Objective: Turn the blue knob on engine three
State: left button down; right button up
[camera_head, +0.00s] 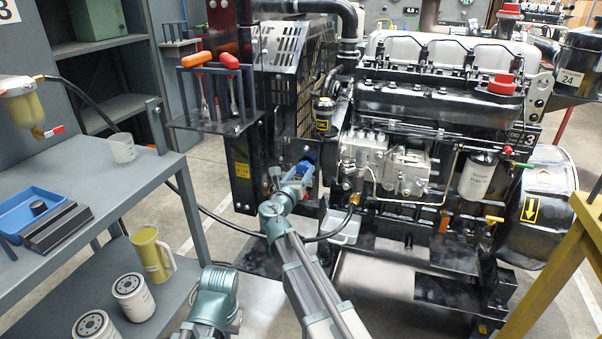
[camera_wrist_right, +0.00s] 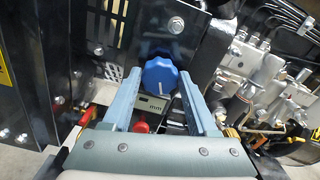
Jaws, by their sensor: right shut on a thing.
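The blue knob (camera_wrist_right: 159,77) has a scalloped rim and a white mark, and sits on a dark panel of the engine above a small plate marked "mm". It also shows small in the head view (camera_head: 306,167), partly covered by my gripper. My right gripper (camera_wrist_right: 162,88) has one finger on each side of the knob and is shut on it; in the head view the gripper (camera_head: 298,178) is at the engine's lower left front. The engine (camera_head: 430,110) carries a "3" label at its right. My left gripper is out of view.
A red part (camera_wrist_right: 140,126) lies just below the knob. A grey shelf cart (camera_head: 150,170) with a blue tray (camera_head: 22,212) and a yellow jug (camera_head: 150,255) stands left. A yellow frame (camera_head: 545,285) is at right.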

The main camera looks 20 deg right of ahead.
jog(key=m, duration=0.4)
jog(key=shift+s+d+m, duration=0.1)
jog(key=shift+m, duration=2.1)
jog(key=o, duration=1.4)
jog(key=v, duration=1.3)
jog(key=shift+s+a, duration=0.25)
jog(key=shift+s, duration=0.1)
